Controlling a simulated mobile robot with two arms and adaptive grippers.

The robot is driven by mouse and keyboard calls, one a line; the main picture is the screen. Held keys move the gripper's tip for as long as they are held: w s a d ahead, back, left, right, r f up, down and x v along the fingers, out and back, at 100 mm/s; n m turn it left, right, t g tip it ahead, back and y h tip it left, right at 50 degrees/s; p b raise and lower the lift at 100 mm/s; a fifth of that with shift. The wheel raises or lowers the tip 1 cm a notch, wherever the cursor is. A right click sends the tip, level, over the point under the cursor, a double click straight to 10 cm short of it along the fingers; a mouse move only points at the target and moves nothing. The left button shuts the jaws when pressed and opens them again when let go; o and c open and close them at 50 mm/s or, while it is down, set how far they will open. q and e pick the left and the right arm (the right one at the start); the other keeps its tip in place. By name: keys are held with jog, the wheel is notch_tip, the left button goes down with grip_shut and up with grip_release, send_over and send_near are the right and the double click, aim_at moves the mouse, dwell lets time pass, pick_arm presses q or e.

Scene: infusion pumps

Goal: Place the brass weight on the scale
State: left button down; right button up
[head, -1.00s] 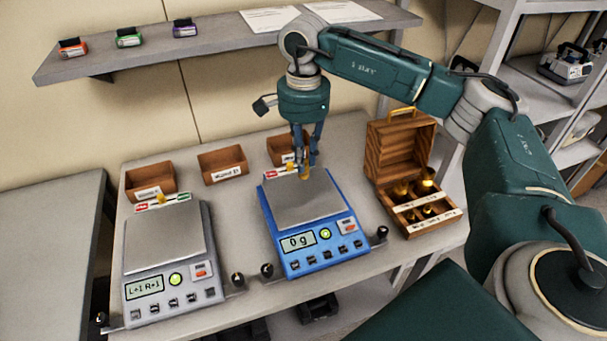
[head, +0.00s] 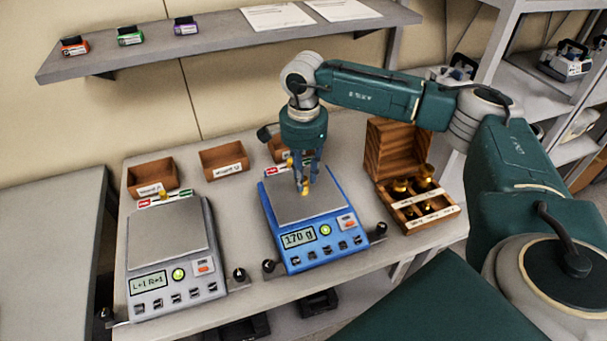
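The small brass weight (head: 305,191) is upright on the pan of the blue scale (head: 324,209), towards its back. The blue scale's display (head: 298,238) reads 170 g. My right gripper (head: 306,183) points down over the pan, with its fingers closed around the weight. The fingers hide part of the weight. My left gripper is not in view.
A grey scale (head: 166,240) stands to the left, its pan empty. An open wooden box (head: 398,146) with several brass weights is at the right. Cardboard bins (head: 152,178) line the back. A shelf (head: 225,47) hangs above the table.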

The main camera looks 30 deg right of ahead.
jog(key=shift+o, duration=0.2)
jog(key=shift+r, duration=0.15)
notch_tip(320, 180, up, 12)
jog(key=b, duration=0.3)
